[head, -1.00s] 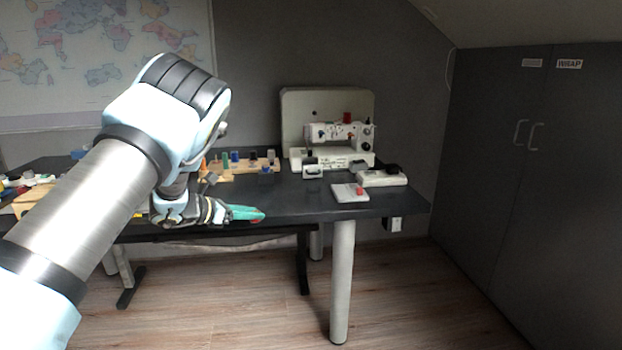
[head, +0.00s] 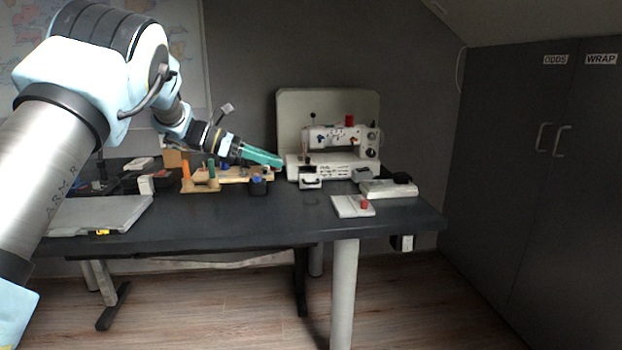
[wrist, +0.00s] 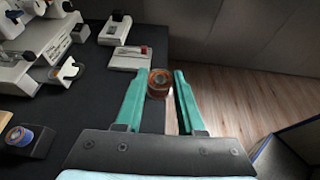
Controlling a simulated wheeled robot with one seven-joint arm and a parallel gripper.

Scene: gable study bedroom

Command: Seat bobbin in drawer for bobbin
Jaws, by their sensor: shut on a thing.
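My gripper (head: 280,163) has long green fingers, and in the wrist view the fingers (wrist: 158,85) are shut on a copper-orange bobbin (wrist: 159,80) at their tips. In the head view the bobbin is not clear. The gripper is above the desk, in front of the left part of the white sewing machine (head: 342,165). A small white drawer (head: 311,183) with a dark handle sticks out at the machine's front left. In the wrist view the drawer (wrist: 66,73) is left of the bobbin and apart from it. Its inside is hard to make out.
A white board with a red piece (head: 345,208) and a pale box with a black top (head: 387,189) stand right of the drawer. A dark block with a blue-and-red spool (wrist: 22,136) and a wooden spool rack (head: 205,186) are left. A grey laptop-like slab (head: 95,214) lies front left.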

